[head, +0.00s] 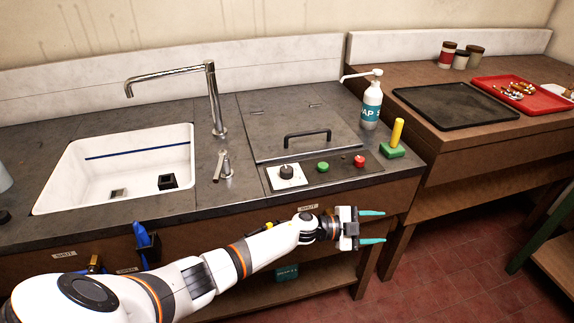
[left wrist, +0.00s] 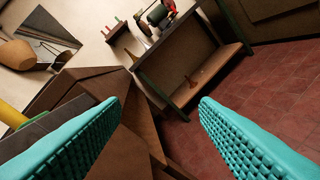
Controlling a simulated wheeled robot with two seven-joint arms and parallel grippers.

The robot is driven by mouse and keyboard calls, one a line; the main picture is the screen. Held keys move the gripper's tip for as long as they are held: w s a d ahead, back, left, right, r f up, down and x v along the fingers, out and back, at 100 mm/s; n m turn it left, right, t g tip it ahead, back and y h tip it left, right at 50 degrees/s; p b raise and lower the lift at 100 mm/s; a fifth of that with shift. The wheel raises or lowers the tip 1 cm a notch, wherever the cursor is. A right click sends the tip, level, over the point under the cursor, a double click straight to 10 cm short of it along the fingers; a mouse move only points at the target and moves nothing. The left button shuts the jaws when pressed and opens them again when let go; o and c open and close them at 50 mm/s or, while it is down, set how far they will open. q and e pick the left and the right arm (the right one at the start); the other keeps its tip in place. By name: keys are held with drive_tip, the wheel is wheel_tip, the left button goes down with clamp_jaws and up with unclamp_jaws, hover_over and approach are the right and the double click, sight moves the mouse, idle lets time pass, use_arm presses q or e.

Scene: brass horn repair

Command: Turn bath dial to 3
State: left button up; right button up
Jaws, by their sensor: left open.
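The bath dial (head: 287,171) is a dark knob on a white square plate at the left end of the control panel, on the counter's front part. Its markings are too small to read. My left gripper (head: 372,227) is in front of the counter's front edge, to the right of and lower than the dial, pointing right. Its teal fingers are apart with nothing between them. In the left wrist view the open fingers (left wrist: 160,125) frame wooden benches and the red floor; the dial is not in that view. My right gripper is not in view.
A green button (head: 323,167) and a red button (head: 360,160) sit right of the dial. Behind is a lidded bath (head: 290,118) with a black handle. A tap lever (head: 223,168), white sink (head: 120,165), soap bottle (head: 371,104) and green-yellow brush (head: 393,148) stand around.

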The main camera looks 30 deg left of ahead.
sight(286, 168)
use_arm(q)
wheel_tip(286, 168, up, 9)
drive_tip(key=a+m+g, duration=0.2)
drive_tip(key=m+g, duration=0.5)
drive_tip(key=a+r+g+y, duration=0.1)
drive_tip(key=a+r+y, duration=0.1)
drive_tip(key=a, duration=0.2)
drive_tip(key=a+r+y, duration=0.2)
drive_tip(key=a+y, duration=0.1)
drive_tip(key=a, duration=0.2)
drive_tip(key=a+r+g+y+b, duration=0.1)
drive_tip(key=a+r+y, duration=0.2)
drive_tip(key=a, duration=0.1)
drive_tip(key=shift+a+m+g, duration=0.3)
drive_tip(key=shift+m, duration=0.1)
drive_tip(key=s+a+r+n+g+y, duration=0.1)
drive_tip(key=s+a+r+n+y, duration=0.2)
drive_tip(key=a+r+y, duration=0.55)
drive_tip(key=f+h, duration=0.1)
drive_tip(key=f, duration=0.3)
drive_tip(key=a+f+h, duration=0.1)
drive_tip(key=f, duration=0.3)
drive_tip(key=a+f+h+p, duration=0.1)
drive_tip(key=f, duration=0.4)
drive_tip(key=shift+w+h, duration=0.15)
drive_tip(key=shift+h, duration=0.2)
drive_tip(key=c, duration=1)
